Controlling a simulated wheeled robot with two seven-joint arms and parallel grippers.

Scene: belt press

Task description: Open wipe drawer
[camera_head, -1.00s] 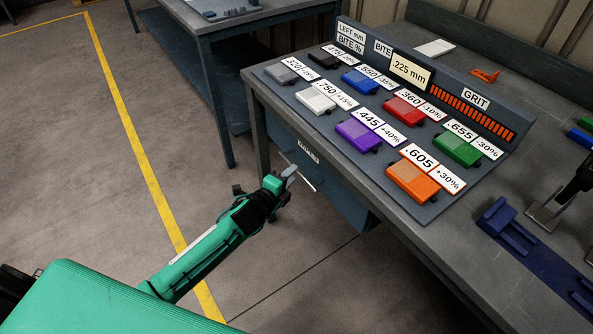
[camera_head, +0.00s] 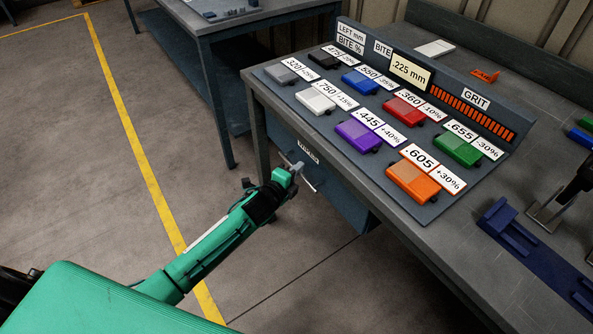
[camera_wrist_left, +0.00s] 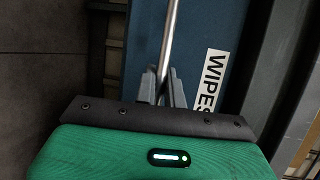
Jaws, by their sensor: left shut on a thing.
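The wipe drawer (camera_head: 335,190) is a dark blue front under the left end of the workbench, with a white WIPES label (camera_head: 308,152) at its top. It looks shut, flush under the bench top. Its thin metal bar handle (camera_head: 308,181) stands out from the front. My left gripper (camera_head: 295,170) is at that handle. In the left wrist view the gripper fingers (camera_wrist_left: 163,88) are closed around the silver handle bar (camera_wrist_left: 169,45), beside the WIPES label (camera_wrist_left: 211,80). The fingers hide part of the bar. My right gripper is not in view.
On the workbench (camera_head: 470,260) above stands a sloped panel (camera_head: 330,120) with several coloured blocks and number labels. A dark blue fixture (camera_head: 530,245) lies at the right. Another table (camera_head: 215,40) stands behind. The floor left of the drawer is clear, with a yellow line (camera_head: 140,165).

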